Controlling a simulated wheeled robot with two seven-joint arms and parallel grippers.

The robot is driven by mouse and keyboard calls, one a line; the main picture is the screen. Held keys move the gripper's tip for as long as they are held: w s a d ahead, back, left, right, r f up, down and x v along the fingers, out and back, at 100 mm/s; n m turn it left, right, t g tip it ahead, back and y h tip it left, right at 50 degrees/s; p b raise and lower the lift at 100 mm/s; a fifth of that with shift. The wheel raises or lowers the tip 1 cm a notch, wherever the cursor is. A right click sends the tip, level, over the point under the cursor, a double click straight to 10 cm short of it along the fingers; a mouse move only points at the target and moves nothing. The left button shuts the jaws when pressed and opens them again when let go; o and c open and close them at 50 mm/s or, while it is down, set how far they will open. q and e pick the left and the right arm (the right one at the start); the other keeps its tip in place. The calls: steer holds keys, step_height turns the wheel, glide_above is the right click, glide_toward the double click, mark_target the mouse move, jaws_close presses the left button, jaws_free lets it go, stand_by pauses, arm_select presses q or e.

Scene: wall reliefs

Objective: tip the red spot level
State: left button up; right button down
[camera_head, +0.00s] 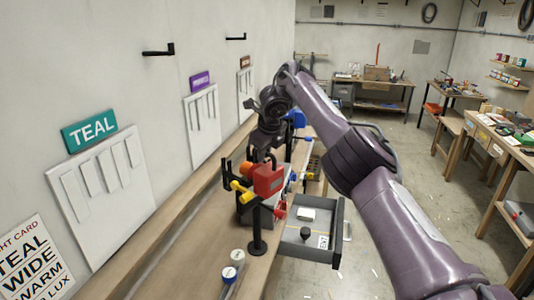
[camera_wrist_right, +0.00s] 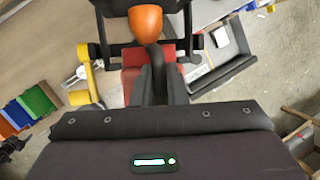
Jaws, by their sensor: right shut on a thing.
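The red spot (camera_head: 268,180) is a boxy red lamp head on a black stand with a round base, in the middle of the head view. Yellow knobs (camera_head: 237,186) show at its side. My right gripper (camera_head: 266,156) is above it, shut on a dark handle at its top. In the right wrist view the closed fingers (camera_wrist_right: 155,84) meet a dark stem, with an orange knob (camera_wrist_right: 145,22) beyond and the red body (camera_wrist_right: 134,82) partly hidden behind. I cannot tell exactly how far the spot is tilted. My left gripper is out of view.
The stand is on a wooden bench (camera_head: 188,238) along the wall. A grey open drawer (camera_head: 298,252) juts out right of it. A teal sign (camera_head: 89,131) and a lettered card (camera_head: 36,258) are on the wall.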

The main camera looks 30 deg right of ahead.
steer(key=shift+w+r, duration=0.1)
stand_by(0.4)
steer(key=c, duration=1.5)
jaws_free()
